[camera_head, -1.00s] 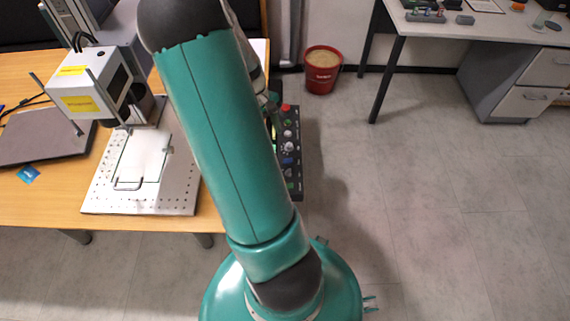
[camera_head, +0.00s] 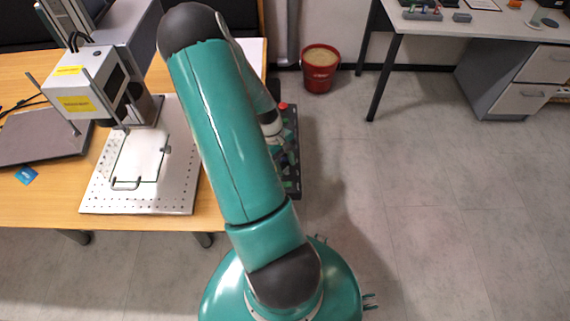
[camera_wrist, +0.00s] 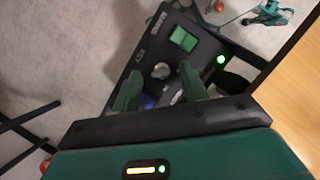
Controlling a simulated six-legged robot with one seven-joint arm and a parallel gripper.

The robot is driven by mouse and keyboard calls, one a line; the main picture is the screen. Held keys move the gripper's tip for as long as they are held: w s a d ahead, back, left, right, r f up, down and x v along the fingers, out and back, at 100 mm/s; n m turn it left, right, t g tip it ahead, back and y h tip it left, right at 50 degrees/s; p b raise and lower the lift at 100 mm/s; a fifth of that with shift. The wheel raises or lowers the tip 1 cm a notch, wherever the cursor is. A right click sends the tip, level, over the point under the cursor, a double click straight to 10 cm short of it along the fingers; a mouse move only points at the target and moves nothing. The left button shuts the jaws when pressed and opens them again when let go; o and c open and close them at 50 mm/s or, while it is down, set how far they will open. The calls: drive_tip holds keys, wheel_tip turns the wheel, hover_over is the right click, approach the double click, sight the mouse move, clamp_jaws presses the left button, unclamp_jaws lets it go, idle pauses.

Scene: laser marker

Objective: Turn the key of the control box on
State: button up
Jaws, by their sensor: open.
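The black control box (camera_wrist: 150,42) shows in the wrist view, with a green rocker switch (camera_wrist: 184,39), a lit green lamp (camera_wrist: 221,60) and a round silvery knob (camera_wrist: 161,70). I cannot tell for sure whether this knob is the key. My gripper (camera_wrist: 160,78) is open over the box, one green finger on each side of the knob. Whether the fingers touch anything is unclear. Part of the panel between and behind the fingers is hidden. In the head view the control box (camera_head: 293,178) stands right of the wooden table, mostly covered by my arm.
A laser marker head (camera_head: 88,82) and a perforated metal plate (camera_head: 140,203) are on the wooden table (camera_head: 40,212). A red bucket (camera_head: 320,72) is on the floor behind the box. A desk (camera_head: 470,28) stands at the back right. The floor at right is clear.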

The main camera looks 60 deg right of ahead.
drive_tip(key=shift+f, duration=0.3)
clamp_jaws()
